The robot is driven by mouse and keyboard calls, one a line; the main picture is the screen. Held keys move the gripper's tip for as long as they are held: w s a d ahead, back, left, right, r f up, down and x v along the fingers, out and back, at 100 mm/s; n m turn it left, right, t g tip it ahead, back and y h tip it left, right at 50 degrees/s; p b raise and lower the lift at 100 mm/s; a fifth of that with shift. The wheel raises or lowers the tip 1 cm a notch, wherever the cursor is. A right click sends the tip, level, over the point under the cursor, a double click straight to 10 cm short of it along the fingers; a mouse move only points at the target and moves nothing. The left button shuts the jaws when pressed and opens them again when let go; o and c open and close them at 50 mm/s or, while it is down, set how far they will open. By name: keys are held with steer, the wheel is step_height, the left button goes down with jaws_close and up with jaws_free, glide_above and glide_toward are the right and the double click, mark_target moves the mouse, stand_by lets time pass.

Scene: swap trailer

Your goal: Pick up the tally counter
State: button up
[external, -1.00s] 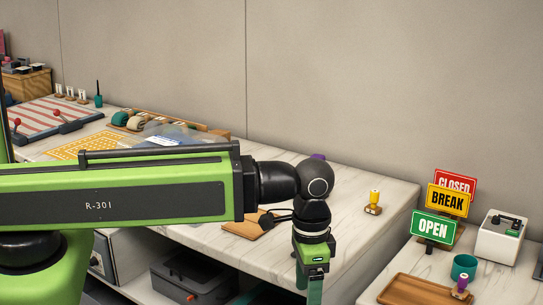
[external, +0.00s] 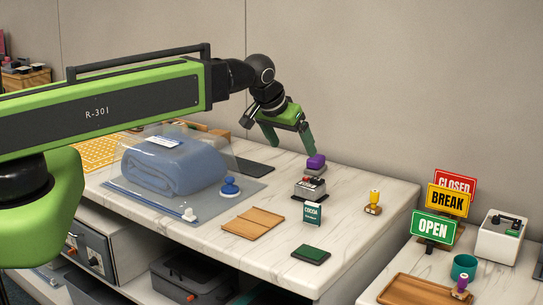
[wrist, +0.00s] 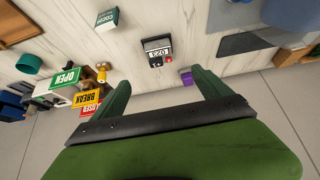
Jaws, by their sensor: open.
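The tally counter (external: 309,188) is a small silver-grey box on the marble counter, right of centre in the external view. In the wrist view the tally counter (wrist: 157,50) shows a number display and lies ahead of the fingers, a little above the picture's middle. My gripper (external: 291,147) is open and empty, raised above the counter, behind and to the left of the tally counter. Its green fingers (wrist: 162,84) are apart in the wrist view, with the tally counter beyond them.
A purple item (external: 316,161) stands just behind the tally counter, near the right finger. A green cocoa box (external: 313,213) stands in front.

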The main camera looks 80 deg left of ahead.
steer(key=b, duration=1)
glide_toward(310, 183)
steer(key=x, duration=0.4)
steer(key=shift+d+f, duration=0.2)
steer(key=shift+f, duration=0.3)
steer(key=shift+w+a+f, duration=0.2)
steer(key=shift+w+a, duration=0.05)
steer(key=b+x, duration=0.5)
steer(key=shift+a, duration=0.1)
steer(key=shift+r, duration=0.15)
steer(key=shift+c, duration=0.3)
jaws_close()
